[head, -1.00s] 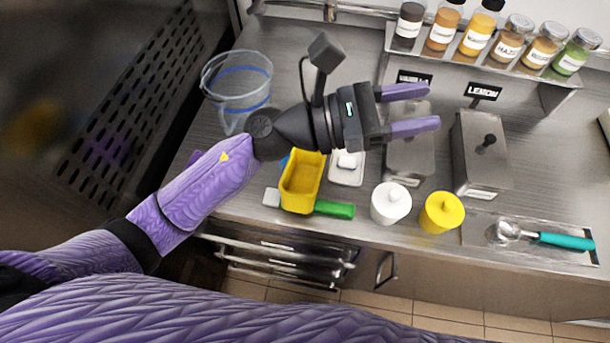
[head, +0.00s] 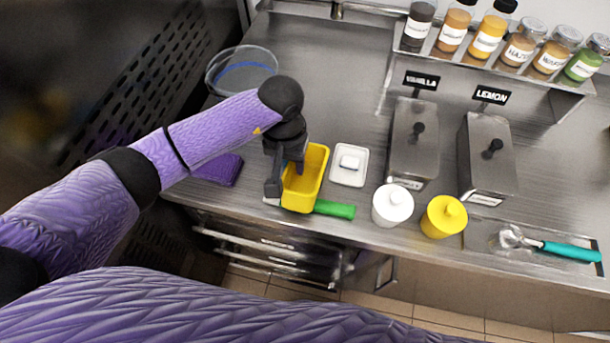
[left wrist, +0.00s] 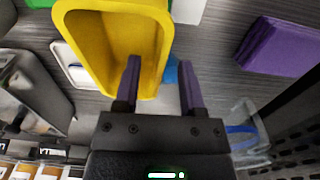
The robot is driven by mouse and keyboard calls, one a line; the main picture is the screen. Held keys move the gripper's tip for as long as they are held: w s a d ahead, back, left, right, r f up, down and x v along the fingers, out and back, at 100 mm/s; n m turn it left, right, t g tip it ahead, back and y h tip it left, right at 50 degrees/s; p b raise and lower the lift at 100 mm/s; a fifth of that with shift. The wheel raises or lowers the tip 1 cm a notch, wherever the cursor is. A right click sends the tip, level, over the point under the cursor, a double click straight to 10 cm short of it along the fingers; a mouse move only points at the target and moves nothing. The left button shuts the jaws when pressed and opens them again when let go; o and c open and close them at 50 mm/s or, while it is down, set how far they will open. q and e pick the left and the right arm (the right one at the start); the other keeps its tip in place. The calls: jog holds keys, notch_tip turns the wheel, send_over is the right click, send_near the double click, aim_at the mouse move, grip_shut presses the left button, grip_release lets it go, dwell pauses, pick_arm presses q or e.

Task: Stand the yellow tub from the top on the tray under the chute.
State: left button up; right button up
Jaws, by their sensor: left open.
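The yellow tub (head: 318,162) is an open, oblong container on the steel counter, at the counter's front left. My left gripper (head: 285,178) points down at the tub's left side, partly hidden by its own wrist. In the left wrist view its fingers (left wrist: 159,75) are apart, and the near wall of the yellow tub (left wrist: 115,12) shows between them. One finger overlaps the tub's opening and the other is outside. I cannot tell whether either finger touches it. I cannot make out the chute or its tray. My right gripper is not in view.
A green-handled tool (head: 335,209) lies against the tub. A white dish (head: 348,178), white pot (head: 392,207) and yellow pot (head: 442,218) stand to the right. A clear bucket (head: 240,72) is behind, and purple cloths (head: 217,168) lie left.

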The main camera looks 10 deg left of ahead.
pick_arm(q)
grip_shut()
dwell(0.4)
